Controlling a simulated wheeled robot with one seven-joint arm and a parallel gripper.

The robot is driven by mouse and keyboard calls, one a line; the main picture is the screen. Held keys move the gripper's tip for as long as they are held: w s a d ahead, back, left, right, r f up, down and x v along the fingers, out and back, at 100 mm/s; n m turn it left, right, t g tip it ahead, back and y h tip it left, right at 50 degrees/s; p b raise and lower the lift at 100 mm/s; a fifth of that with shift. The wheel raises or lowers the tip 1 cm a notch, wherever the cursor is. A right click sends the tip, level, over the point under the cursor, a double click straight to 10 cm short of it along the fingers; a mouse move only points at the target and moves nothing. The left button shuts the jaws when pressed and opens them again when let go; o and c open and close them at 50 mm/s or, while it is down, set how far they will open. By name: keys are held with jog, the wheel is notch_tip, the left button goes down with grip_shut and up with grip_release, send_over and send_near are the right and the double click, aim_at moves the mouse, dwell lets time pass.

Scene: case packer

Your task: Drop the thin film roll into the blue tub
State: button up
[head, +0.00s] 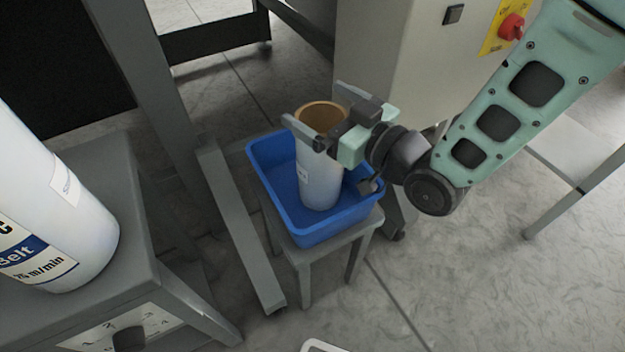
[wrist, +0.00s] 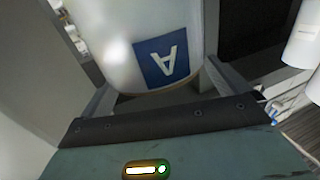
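The film roll (head: 319,181) is a pale cylinder with a brown core, upright, its lower end inside the blue tub (head: 264,161). Whether its bottom touches the tub floor cannot be told. My gripper (head: 317,107) comes from the right, with one finger on each side of the roll's upper end, and appears shut on it. In the wrist view the roll (wrist: 115,50) fills the space between the fingers and bears a blue label with a letter A.
The tub sits on a small grey stool (head: 304,262) beside a grey machine frame (head: 236,222). A large white roll (head: 75,235) stands on a grey table at left. A machine cabinet with a red knob (head: 511,27) is behind my arm. Floor at front right is clear.

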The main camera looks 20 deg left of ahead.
jog(key=p+v, duration=1)
jog(key=v, duration=0.7)
jog(key=shift+d+p, duration=0.2)
jog(key=shift+p, duration=0.15)
jog(key=shift+w, duration=0.1)
jog(key=w+d+r+m+g+h, duration=0.2)
jog(key=d+r+g+h, duration=0.15)
jog(key=h, duration=0.75)
jog(key=s+d+r+m+g+h+p, duration=0.1)
jog(key=s+d+r+m+g+h, duration=0.35)
jog(key=s+d+r, duration=0.65)
notch_tip(320, 180, up, 20)
jog(key=s+a+p, duration=0.1)
jog(key=a+p, duration=0.1)
jog(key=p, duration=1.9)
jog(key=shift+a+n+t, duration=0.3)
jog(key=shift+n, duration=0.15)
